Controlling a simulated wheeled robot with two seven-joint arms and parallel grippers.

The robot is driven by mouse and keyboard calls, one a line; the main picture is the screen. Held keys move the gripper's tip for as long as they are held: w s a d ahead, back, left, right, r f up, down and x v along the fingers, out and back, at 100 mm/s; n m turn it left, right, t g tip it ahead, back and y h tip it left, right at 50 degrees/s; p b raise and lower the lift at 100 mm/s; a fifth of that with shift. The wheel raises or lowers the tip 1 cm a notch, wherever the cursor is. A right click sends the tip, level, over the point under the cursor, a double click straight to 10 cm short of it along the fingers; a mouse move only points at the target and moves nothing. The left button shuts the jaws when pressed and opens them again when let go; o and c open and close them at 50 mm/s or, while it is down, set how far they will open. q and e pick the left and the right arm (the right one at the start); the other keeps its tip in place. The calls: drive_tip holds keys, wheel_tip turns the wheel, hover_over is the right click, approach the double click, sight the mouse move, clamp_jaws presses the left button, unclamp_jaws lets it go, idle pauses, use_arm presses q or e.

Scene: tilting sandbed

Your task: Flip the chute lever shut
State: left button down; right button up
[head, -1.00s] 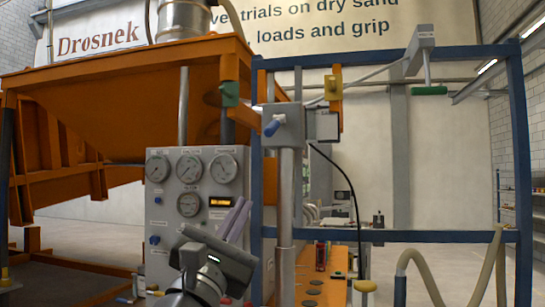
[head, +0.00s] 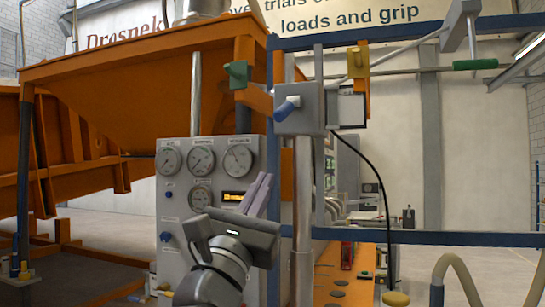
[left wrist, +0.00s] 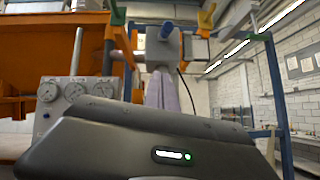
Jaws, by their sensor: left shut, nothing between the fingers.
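Several coloured handles show, and no readable label tells which is the chute lever. A green handle (head: 236,74) is at the hopper's right edge. A yellow handle (head: 358,62) is on an orange upright. A blue-tipped handle (head: 288,107) sticks out of a grey box on a post; in the left wrist view the blue handle (left wrist: 167,31) is above my fingers. My left gripper (head: 263,182) is shut and empty, fingers pointing up, below the blue handle and apart from it; its fingers (left wrist: 160,85) also show in the left wrist view. My right gripper is out of view.
The gauge panel (head: 185,235) stands just left of my left gripper. The blue frame (head: 430,238) crosses on the right. An orange bench (head: 345,275) lies behind the post. A green grip (head: 475,64) is on an overhead arm at upper right.

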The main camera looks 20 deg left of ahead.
sight(287, 108)
use_arm(q)
drive_tip(key=w+d+r+p, duration=0.1)
drive_tip(key=w+r+p, duration=0.4)
drive_tip(key=r+p, duration=0.2)
wheel_tip(287, 108, up, 3)
drive_tip(key=shift+w+d+f+p, duration=0.15)
drive_tip(key=shift+w+d+p, duration=0.15)
drive_tip(key=shift+w+p, duration=0.05)
